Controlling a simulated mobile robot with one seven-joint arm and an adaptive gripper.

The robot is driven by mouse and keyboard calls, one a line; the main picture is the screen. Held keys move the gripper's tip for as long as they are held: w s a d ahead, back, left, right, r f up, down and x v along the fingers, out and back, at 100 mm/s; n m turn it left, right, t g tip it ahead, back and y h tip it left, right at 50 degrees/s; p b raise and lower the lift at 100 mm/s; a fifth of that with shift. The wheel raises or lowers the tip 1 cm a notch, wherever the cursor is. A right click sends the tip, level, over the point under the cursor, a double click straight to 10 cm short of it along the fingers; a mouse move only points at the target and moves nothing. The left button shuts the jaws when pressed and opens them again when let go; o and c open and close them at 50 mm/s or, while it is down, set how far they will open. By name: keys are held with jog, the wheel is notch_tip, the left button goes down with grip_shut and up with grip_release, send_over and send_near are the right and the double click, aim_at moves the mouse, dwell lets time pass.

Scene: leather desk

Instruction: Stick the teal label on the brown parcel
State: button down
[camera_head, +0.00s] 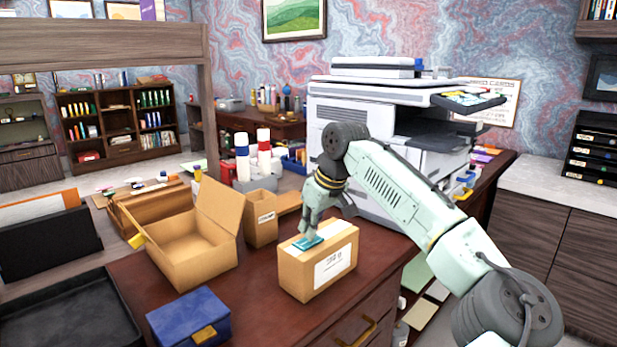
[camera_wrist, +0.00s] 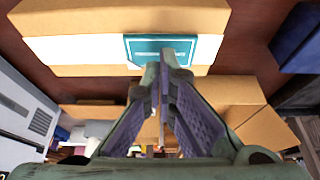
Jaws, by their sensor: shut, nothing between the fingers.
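The brown parcel (camera_head: 292,276) is a closed box with a white printed label on its front, standing on the dark red desk. The teal label (camera_head: 310,242) lies flat on the parcel's top, near the left end in the head view. In the wrist view the teal label (camera_wrist: 140,48) lies across the pale tape strip on the parcel (camera_wrist: 80,18). My gripper (camera_head: 306,236) is shut and points down over the label. In the wrist view its fingertips (camera_wrist: 167,58) meet at the label's edge, with nothing between them. I cannot tell whether they touch it.
An open cardboard box (camera_head: 190,255) stands left of the parcel, with a smaller carton (camera_head: 262,218) behind. A blue box (camera_head: 188,318) is at the front left. A large printer (camera_head: 375,145) stands behind my arm. Bare desk lies in front of the parcel.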

jog(key=shift+f, duration=0.5)
dwell(0.5)
notch_tip(320, 180, up, 7)
jog(key=p, duration=0.7)
dwell(0.3)
